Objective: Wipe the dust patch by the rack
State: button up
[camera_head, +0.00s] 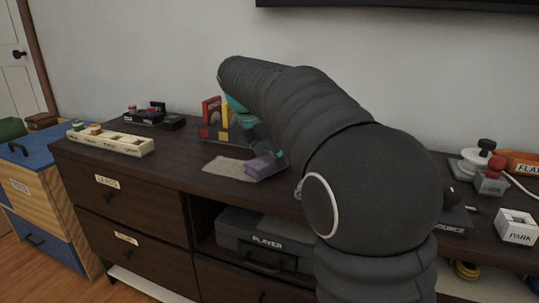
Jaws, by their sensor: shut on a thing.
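The dust patch is a flat tan-grey area (229,169) on the dark wooden cabinet top, near its front edge. A purple block-like cloth or sponge (264,167) sits at the patch's right end and seems to overlap it. My gripper (262,150) reaches down onto the purple thing and is shut on it; my dark arm hides much of the gripper. The rack (213,133), with red and yellow upright items in it, stands just behind the patch, partly hidden by my arm.
A cream tray (110,140) with small pegs and a black box (155,118) stand on the left of the cabinet top. On the right are a red-knobbed LOCK block (491,180) and a white PARK box (516,227). The PLAYER unit (265,242) sits in the shelf below.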

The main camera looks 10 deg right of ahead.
jog(key=shift+f, duration=0.4)
jog(key=shift+a+r, duration=0.1)
jog(key=shift+w+a+r+p, duration=0.1)
jog(key=shift+w+a+p, duration=0.1)
jog(key=shift+p, duration=0.15)
jog(key=shift+w+a+p, duration=0.55)
jog(key=shift+a+p, duration=0.2)
jog(key=shift+p, duration=0.2)
jog(key=shift+w+a+p, duration=0.25)
jog(key=shift+a+p, duration=0.1)
jog(key=shift+a, duration=0.05)
jog(key=shift+w+a+p, duration=0.4)
jog(key=shift+a+p, duration=0.2)
jog(key=shift+p, duration=0.2)
jog(key=shift+w+a+f, duration=0.35)
jog(key=shift+w+a, duration=0.25)
jog(key=shift+a, duration=0.15)
jog(key=shift+w+a+r, duration=0.1)
jog(key=shift+w+a, duration=0.55)
jog(key=shift+a, duration=0.25)
jog(key=shift+w+a+r, duration=0.1)
jog(key=shift+w+a, duration=0.6)
jog(key=shift+a, duration=0.25)
jog(key=shift+w+a+r, duration=0.1)
jog(key=shift+w+a, duration=0.55)
jog(key=shift+a, duration=0.25)
